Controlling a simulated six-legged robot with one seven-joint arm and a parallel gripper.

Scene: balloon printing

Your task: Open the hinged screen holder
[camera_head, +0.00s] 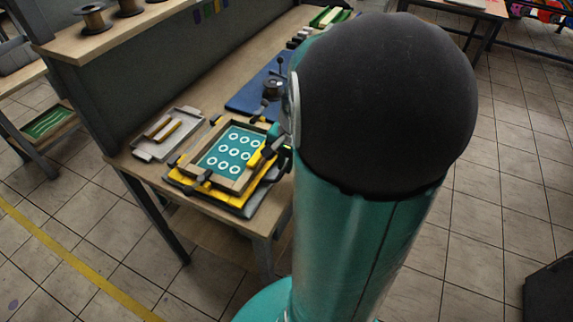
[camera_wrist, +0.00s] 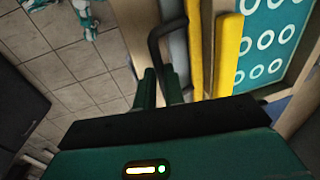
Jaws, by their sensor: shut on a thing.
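The hinged screen holder (camera_head: 180,181) is at the near end of the workbench, with yellow bars (camera_wrist: 229,50) around a wooden-framed screen. The screen (camera_head: 228,150) has teal mesh with white rings and also shows in the wrist view (camera_wrist: 272,38). It looks nearly flat over the base; any small tilt is hard to tell. My gripper (camera_wrist: 162,88) is shut on a dark curved handle (camera_wrist: 155,38) beside the holder's yellow bars. In the head view my gripper (camera_head: 283,156) is at the screen's right side, largely hidden by my arm.
A grey tray (camera_head: 155,147) with a wooden-handled tool lies left of the holder. A blue mat (camera_head: 252,95) lies behind it on the bench (camera_head: 150,172). A shelf with spools (camera_head: 92,18) stands at the back left. The tiled floor right of the bench is mostly clear.

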